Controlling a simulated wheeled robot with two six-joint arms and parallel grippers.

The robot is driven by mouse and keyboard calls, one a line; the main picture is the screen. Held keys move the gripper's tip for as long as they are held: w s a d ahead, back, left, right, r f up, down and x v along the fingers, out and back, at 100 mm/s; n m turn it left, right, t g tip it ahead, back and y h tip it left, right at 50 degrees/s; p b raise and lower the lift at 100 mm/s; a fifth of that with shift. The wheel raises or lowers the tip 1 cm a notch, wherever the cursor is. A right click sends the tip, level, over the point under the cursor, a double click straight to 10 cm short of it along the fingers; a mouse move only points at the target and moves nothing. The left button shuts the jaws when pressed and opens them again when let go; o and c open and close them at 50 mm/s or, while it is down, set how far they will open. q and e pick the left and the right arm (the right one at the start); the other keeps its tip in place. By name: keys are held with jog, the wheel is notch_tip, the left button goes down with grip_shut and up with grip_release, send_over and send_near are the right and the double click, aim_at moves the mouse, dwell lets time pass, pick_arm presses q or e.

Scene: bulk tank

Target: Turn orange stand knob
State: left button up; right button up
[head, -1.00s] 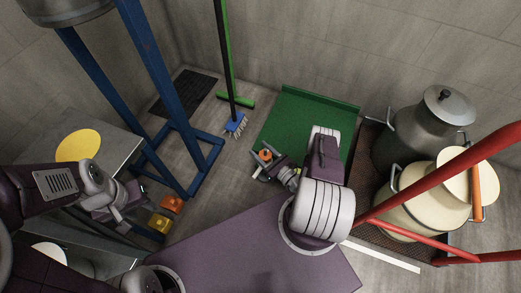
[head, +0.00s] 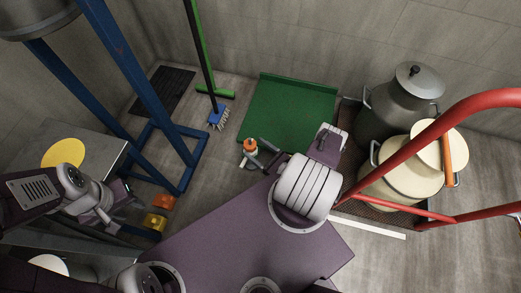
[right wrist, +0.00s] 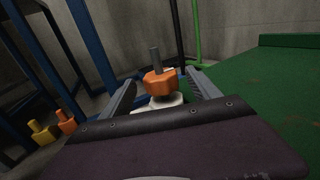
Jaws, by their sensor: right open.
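The orange stand knob (head: 250,145) is on the floor near the green mat. It has a grey stem up through it and a white base, clear in the right wrist view (right wrist: 160,84). My right gripper (head: 260,154) is open beside it. In the right wrist view its fingers (right wrist: 160,78) stand on the left and right of the knob, with gaps, so it is not gripped. My left gripper (head: 122,208) hangs at the left by the grey table, apart from the knob; its finger gap is unclear.
An orange block (head: 164,201) and a yellow block (head: 154,221) are by the blue frame (head: 188,150). A green mat (head: 290,110) lies behind the knob. Brushes (head: 217,115) stand at the back. Milk cans (head: 400,105) and a red rail (head: 430,135) are at right.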

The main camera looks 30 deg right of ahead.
jog(key=shift+v, duration=1.35)
